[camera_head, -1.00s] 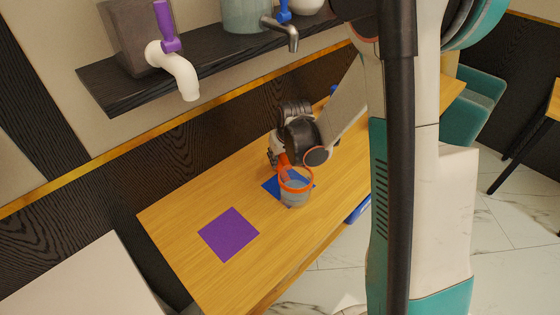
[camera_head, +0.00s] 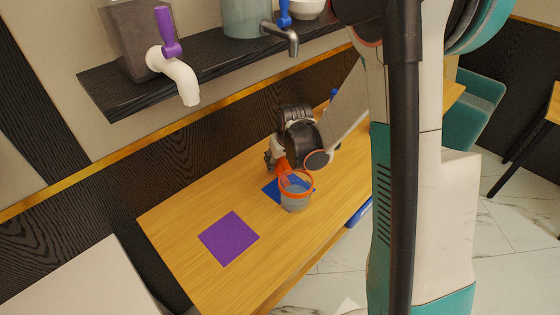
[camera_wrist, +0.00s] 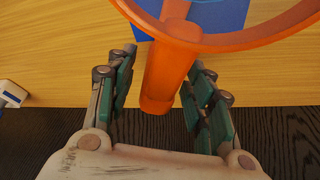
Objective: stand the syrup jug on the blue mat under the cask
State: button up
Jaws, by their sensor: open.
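The syrup jug (camera_head: 296,196) has a grey body and an orange rim and handle. It looks upright in the head view, at the near corner of the blue mat (camera_head: 269,188). It hides that corner, so I cannot tell whether its base is fully on the mat. In the wrist view the orange handle (camera_wrist: 168,75) stands between the spread fingers of my open gripper (camera_wrist: 163,62). The blue mat also shows there (camera_wrist: 225,18), behind the rim. A pale teal cask (camera_head: 246,18) with a blue tap (camera_head: 284,12) and metal spout is on the shelf.
A purple mat (camera_head: 229,238) lies bare on the wooden counter (camera_head: 185,225). Above, a dark shelf (camera_head: 110,95) carries a grey cask (camera_head: 127,40) with a purple tap and white spout. A white bowl (camera_head: 308,9) is beside the teal cask. The counter's left part is clear.

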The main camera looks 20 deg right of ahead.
jog(key=p+v, duration=0.3)
jog(key=v, duration=0.9)
jog(key=shift+s+f+p, duration=0.1)
jog(key=shift+p, duration=0.25)
jog(key=s+a+r+t, duration=0.1)
jog(key=s+a+r, duration=0.2)
jog(key=s+r, duration=0.3)
jog(key=s+a+r+t, duration=0.1)
jog(key=s+a+r, duration=0.2)
jog(key=s+r, duration=0.4)
jog(key=s, duration=0.7)
jog(key=shift+r+t, duration=0.3)
jog(key=shift+t, duration=0.1)
